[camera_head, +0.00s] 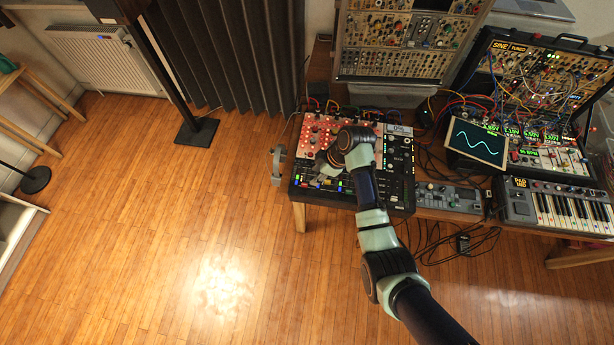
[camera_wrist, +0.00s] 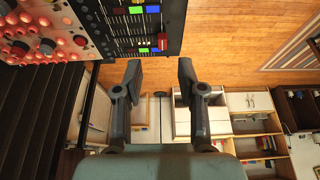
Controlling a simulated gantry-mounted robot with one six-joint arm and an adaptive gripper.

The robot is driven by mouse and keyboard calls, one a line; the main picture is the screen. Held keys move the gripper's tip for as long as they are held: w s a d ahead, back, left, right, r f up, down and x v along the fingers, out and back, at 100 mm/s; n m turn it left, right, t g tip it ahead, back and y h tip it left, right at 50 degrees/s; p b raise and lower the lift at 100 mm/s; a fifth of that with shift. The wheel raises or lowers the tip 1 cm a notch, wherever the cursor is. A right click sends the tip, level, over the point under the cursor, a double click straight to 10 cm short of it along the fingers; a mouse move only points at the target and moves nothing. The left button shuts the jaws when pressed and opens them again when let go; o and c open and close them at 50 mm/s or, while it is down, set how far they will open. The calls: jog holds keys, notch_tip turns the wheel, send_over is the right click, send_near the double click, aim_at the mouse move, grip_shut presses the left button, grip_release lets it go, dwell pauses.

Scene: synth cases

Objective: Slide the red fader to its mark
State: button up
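The red fader (camera_wrist: 163,41) shows in the wrist view as a small red cap near the edge of a black mixer panel (camera_wrist: 110,30). Green and blue fader caps sit beside it in the same panel. I cannot make out its mark. My gripper (camera_wrist: 157,72) is open and empty, its two dark fingers spread apart below the panel edge in the picture. The red cap lies beyond the fingertips, roughly in line with the gap and apart from them. In the head view my arm and wrist cover part of the mixer (camera_head: 398,165), and I cannot pick out the red fader there.
A red knob panel (camera_head: 313,130) adjoins the faders. To the right are a small grey unit (camera_head: 448,196), a waveform screen (camera_head: 476,142), loose cables and a keyboard (camera_head: 560,208). Open wooden floor lies left.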

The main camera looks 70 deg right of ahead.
aim_at(305, 185)
jog(key=b+x, duration=0.2)
jog(key=x, duration=0.6)
jog(key=shift+w+a+r, duration=0.1)
jog(key=shift+w+a, duration=0.1)
grip_shut()
